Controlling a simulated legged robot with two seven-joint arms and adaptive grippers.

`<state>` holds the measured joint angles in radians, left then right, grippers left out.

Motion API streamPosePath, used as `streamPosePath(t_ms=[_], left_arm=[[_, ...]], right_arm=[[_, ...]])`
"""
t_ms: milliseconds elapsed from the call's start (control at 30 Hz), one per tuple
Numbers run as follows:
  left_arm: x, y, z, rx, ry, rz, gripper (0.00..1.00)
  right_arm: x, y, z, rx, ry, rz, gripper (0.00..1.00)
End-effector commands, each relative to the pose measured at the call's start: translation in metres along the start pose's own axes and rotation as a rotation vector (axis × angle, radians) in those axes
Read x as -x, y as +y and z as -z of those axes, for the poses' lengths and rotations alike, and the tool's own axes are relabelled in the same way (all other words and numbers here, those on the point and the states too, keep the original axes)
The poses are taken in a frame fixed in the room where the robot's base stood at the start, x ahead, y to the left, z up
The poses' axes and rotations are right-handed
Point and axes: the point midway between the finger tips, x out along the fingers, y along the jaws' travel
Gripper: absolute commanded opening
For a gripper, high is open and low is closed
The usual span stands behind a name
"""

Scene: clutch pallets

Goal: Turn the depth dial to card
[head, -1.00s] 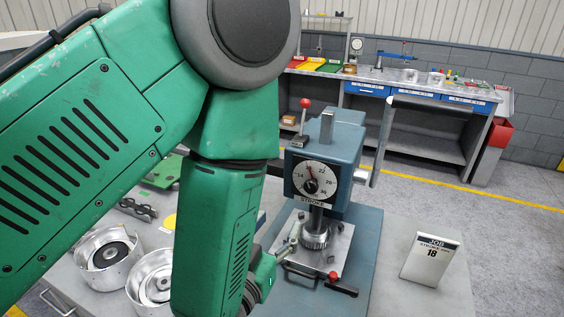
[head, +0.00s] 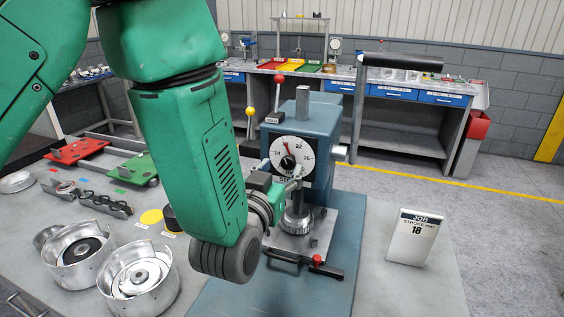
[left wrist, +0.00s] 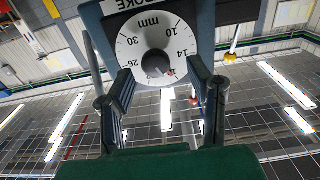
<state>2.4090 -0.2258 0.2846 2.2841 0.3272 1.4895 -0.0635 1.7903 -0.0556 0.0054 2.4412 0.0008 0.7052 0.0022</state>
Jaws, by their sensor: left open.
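The depth dial (head: 291,157) is a white round face marked STROKE on the front of a blue-grey press head. Its dark knob (left wrist: 155,63) shows in the left wrist view, where the face appears upside down with mm and numbers. A red pointer stands near the top in the head view; its exact reading is too small to tell. The job card (head: 414,238) stands upright on the bench and reads 18.
A red-knobbed lever (head: 277,80) and a yellow-knobbed lever (head: 250,112) rise beside the press. A black-handled bar (head: 402,62) stands at its right. Silver clutch drums (head: 138,272) sit at front left. The bench around the card is clear.

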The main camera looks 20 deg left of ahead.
Motion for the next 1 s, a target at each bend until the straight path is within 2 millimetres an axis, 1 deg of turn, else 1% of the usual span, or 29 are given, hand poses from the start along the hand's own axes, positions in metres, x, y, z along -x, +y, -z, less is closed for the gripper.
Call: streamPosePath(t_ms=[33,100,233,400,567,600,667,700,733,1000], left_arm=[[-0.008,0.001,0.002,-0.001,0.001,-0.001,0.46],[-0.018,-0.001,0.001,0.0,0.002,-0.001,0.46],[-0.029,-0.007,0.0,0.006,0.002,-0.002,0.46],[-0.034,-0.013,-0.002,0.012,0.001,-0.002,0.46],[-0.034,-0.011,-0.002,0.01,0.001,-0.001,0.46],[-0.033,-0.01,-0.002,0.008,0.001,-0.001,0.44],[-0.033,-0.008,-0.001,0.005,0.002,0.0,0.23],[-0.033,-0.008,-0.001,0.005,0.002,0.001,0.09],[-0.033,-0.007,-0.001,0.004,0.002,0.002,0.0],[-0.031,-0.007,0.0,0.006,0.004,-0.003,0.0]], right_arm=[[0.003,0.001,0.0,-0.001,0.0,-0.001,0.4],[0.004,0.001,0.0,-0.002,0.0,-0.001,0.4],[0.006,0.001,0.0,-0.002,-0.001,-0.001,0.4],[0.006,0.001,0.0,-0.001,-0.001,-0.001,0.4],[0.006,0.0,0.0,-0.001,-0.001,0.0,0.4],[0.006,0.0,0.0,-0.001,-0.001,0.0,0.4],[0.006,0.0,0.0,0.0,-0.001,0.0,0.4],[0.006,0.0,0.0,0.0,-0.001,0.0,0.4],[0.006,0.0,0.0,0.0,-0.001,0.0,0.4],[0.006,0.001,0.0,-0.002,-0.001,-0.001,0.4]])
